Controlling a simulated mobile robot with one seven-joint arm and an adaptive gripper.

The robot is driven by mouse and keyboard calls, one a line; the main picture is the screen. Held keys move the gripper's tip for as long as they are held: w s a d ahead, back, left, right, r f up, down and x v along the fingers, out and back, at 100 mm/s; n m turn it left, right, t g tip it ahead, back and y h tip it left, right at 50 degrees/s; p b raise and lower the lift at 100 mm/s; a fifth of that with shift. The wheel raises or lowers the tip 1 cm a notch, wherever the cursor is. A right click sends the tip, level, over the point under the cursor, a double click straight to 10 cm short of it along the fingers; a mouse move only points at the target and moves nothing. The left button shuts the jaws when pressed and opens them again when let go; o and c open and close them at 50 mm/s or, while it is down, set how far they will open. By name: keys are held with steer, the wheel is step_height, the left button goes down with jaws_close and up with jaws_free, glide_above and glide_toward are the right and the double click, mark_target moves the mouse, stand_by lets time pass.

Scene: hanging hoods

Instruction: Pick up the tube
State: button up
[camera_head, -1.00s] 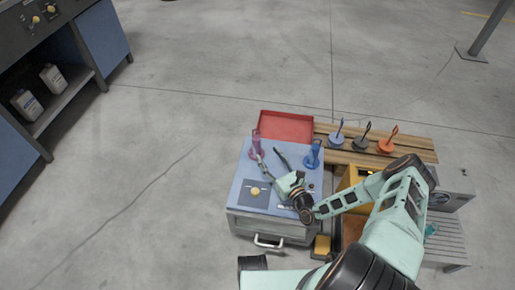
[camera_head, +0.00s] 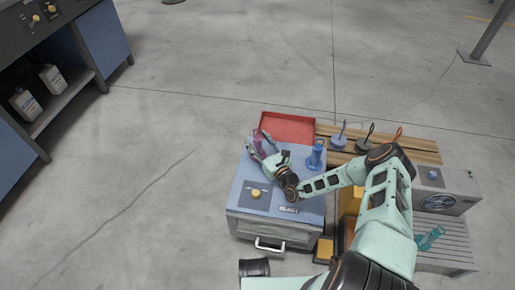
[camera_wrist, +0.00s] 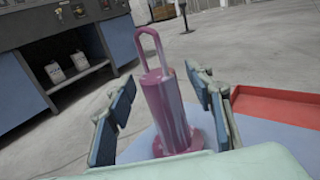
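A pink-purple tube (camera_wrist: 167,110) with a loop handle on top and a wide round foot stands upright on the blue cabinet top (camera_head: 240,188). In the head view the tube (camera_head: 258,141) is partly hidden by my gripper. My gripper (camera_head: 261,147) is at the tube, and in the wrist view its two fingers (camera_wrist: 165,112) are spread to either side of it with gaps visible. It is open and holds nothing. A blue tube (camera_head: 315,156) stands upright on the same top, to the right.
A red tray (camera_head: 288,128) lies behind the cabinet top. Hook-handled pieces, including a dark one (camera_head: 366,143), stand on wooden slats at right. A teal tube (camera_head: 430,238) lies on a grey rack. A yellow knob (camera_head: 255,193) is on the cabinet top. Floor at left is clear.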

steer(key=c, duration=1.2)
jaws_close()
steer(key=shift+r, duration=0.1)
